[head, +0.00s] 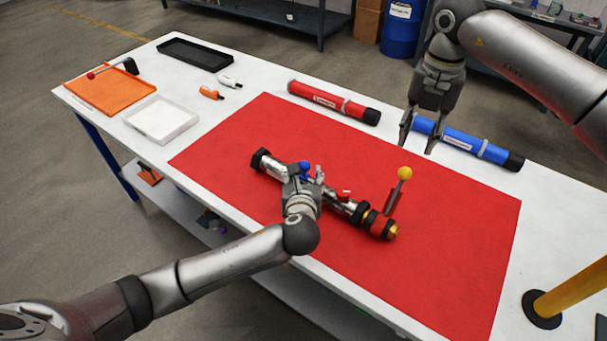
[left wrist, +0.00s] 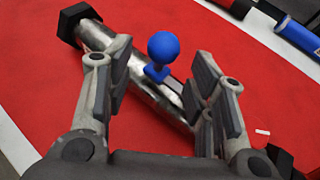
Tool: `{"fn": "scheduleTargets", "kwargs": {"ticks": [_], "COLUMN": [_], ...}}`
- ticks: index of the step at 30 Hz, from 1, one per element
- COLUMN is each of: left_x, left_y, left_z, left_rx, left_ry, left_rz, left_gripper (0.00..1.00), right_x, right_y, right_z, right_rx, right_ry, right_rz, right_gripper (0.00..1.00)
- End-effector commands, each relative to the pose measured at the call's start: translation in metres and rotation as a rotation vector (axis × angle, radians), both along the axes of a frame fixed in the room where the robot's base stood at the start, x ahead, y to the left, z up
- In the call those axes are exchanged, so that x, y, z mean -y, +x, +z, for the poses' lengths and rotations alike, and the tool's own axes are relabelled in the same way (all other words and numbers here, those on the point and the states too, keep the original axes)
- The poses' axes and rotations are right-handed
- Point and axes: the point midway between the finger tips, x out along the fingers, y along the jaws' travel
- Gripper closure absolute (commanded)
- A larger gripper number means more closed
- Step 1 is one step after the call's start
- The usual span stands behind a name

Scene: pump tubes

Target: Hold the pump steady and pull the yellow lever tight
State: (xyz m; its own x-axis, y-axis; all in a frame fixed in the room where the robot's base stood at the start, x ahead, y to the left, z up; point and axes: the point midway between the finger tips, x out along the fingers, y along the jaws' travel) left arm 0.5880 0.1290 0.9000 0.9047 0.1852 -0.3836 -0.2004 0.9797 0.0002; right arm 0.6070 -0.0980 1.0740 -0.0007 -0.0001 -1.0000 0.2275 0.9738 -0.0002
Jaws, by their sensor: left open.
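The pump, a silver tube (left wrist: 97,37) with a black end cap (head: 260,160), lies diagonally on the red mat (head: 450,240). Its other end (head: 378,224) is red, black and yellow. The yellow lever (head: 404,174), a yellow ball on a stem, stands up near that end. A blue ball knob (left wrist: 163,47) rises from the silver part. My left gripper (head: 302,177) is open over the tube, with fingers on either side of it near the blue knob; contact is unclear. My right gripper (head: 417,150) is open and empty, above and behind the yellow lever, seen against the blue tube.
A red tube (head: 325,101) and a blue tube (head: 462,142) lie at the table's back. An orange tray (head: 100,95), white tray (head: 160,120), black tray (head: 195,54) and small bottles (head: 210,92) are at left. A yellow post (head: 570,290) stands at right. The mat's right part is clear.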

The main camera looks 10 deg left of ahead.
Motion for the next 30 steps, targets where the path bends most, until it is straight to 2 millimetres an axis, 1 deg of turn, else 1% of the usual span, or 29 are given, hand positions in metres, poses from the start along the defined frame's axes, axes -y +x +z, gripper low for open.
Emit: {"fn": "scheduleTargets", "kwargs": {"ticks": [3,6,16,27,28,30], "left_x": [-0.002,-0.003,-0.004,-0.004,-0.004,-0.004], "left_y": [0.011,0.016,0.018,0.018,0.018,0.018], "left_z": [-0.004,-0.007,-0.008,-0.008,-0.008,-0.008], "left_rx": [0.001,0.000,0.000,0.000,0.000,-0.001], "left_ry": [0.000,0.000,0.000,0.000,0.000,0.000], "left_rz": [0.000,0.001,0.000,0.001,0.001,0.001], "left_gripper": [0.50,0.50,0.50,0.97,1.00,1.00], "right_x": [0.000,0.000,0.000,0.000,0.000,0.000], "right_y": [0.000,0.000,0.000,0.000,0.000,0.000], "right_z": [0.000,0.000,0.000,0.000,0.000,0.000], "right_rx": [0.000,0.000,0.000,0.000,0.000,0.000], "right_ry": [0.000,0.000,0.000,0.000,0.000,0.000], "right_rz": [0.000,0.000,0.000,0.000,0.000,0.000], "right_gripper": [0.64,0.64,0.64,0.64,0.64,0.64]}}
